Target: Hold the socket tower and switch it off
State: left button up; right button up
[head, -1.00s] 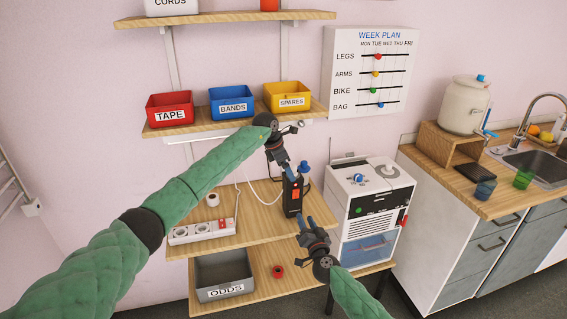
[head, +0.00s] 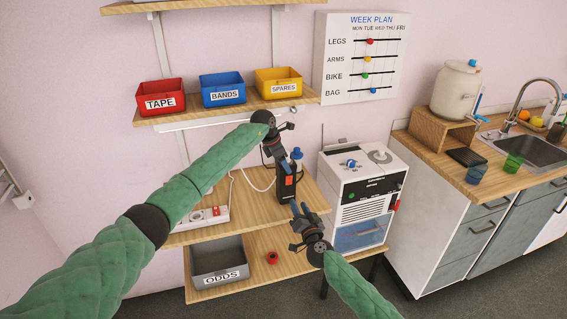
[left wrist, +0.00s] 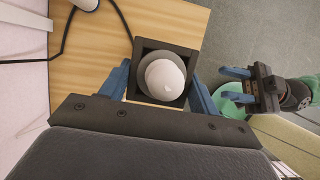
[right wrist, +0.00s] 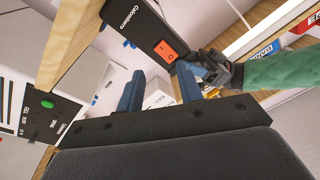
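The socket tower (head: 287,189) is a black upright block on the middle shelf, with an orange-red rocker switch (right wrist: 166,51) on its face. The switch looks bright. From above, in the left wrist view, the tower's square black top (left wrist: 146,46) has a white dome on it. My left gripper (left wrist: 160,85) has its blue fingers against two opposite sides of the tower near its top. My right gripper (head: 305,210) is in front of and below the switch. In the right wrist view its fingers (right wrist: 160,85) are apart and empty, clear of the tower.
A white appliance (head: 365,210) stands close to the right of the tower. A white socket strip (head: 210,217) and a cord lie to its left. Below are a grey ODDS bin (head: 219,262) and a red ring (head: 272,258). Coloured bins (head: 222,90) sit on the shelf above.

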pick_arm(q)
jog(key=c, duration=0.6)
pick_arm(e)
jog(key=shift+c, duration=0.5)
jog(key=shift+s+f, duration=0.1)
jog(key=shift+f, duration=0.05)
jog(key=c, duration=0.4)
jog(key=shift+m+h, duration=0.3)
jog(key=shift+m, duration=0.2)
jog(key=s+f, duration=0.1)
jog(key=f, duration=0.1)
jog(key=s+a+f, duration=0.1)
jog(key=shift+s+f, duration=0.4)
grip_shut()
notch_tip(320, 180, up, 6)
jog(key=s+d+n, duration=0.2)
jog(key=n, duration=2.3)
jog(key=shift+s+d+n, duration=0.15)
jog(key=shift+d+n, duration=0.15)
